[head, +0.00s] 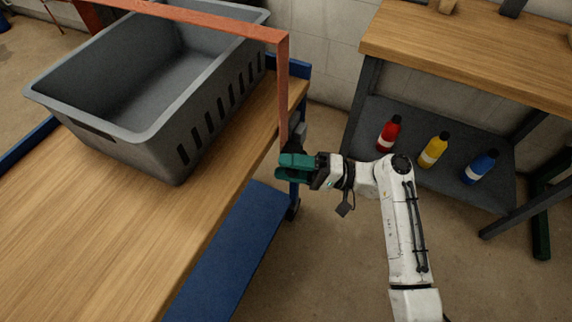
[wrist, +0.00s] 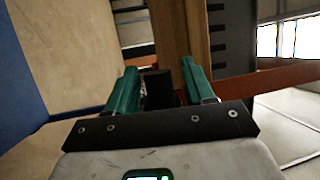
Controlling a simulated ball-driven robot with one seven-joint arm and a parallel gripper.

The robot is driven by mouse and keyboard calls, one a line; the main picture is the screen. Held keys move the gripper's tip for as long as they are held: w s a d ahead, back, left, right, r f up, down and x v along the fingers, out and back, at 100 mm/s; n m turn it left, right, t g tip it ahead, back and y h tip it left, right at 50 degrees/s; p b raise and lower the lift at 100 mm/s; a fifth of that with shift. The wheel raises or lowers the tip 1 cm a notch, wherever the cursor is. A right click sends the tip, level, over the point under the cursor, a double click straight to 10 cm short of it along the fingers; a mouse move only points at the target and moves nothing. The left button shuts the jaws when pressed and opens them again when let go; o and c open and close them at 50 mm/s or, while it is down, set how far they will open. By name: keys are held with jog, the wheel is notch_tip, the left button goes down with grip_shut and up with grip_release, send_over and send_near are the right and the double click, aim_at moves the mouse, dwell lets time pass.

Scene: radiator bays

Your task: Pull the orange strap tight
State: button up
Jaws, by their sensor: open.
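The orange strap (head: 283,92) runs over the grey crate (head: 170,152) and down past the right edge of the wooden cart top (head: 90,235). Its lower end meets a dark fitting (head: 294,138) at the cart's side. My gripper (head: 281,168), with teal fingers, is open at the cart's right edge, just below that fitting. In the wrist view, the strap (wrist: 262,84) crosses at right, beyond the fingers. A dark block (wrist: 158,88) shows between the open fingers (wrist: 162,78); whether they touch it is unclear.
The cart has a blue lower shelf (head: 230,248). To the right stands a wooden workbench (head: 470,45), with red (head: 389,134), yellow (head: 433,150) and blue (head: 480,167) bottles on its low shelf (head: 410,120). Bare floor (head: 310,265) lies between cart and bench.

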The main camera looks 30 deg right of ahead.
jog(key=shift+w+a+r, duration=0.1)
jog(key=shift+w+a, duration=0.1)
jog(key=shift+a, duration=0.25)
grip_shut()
dwell(0.4)
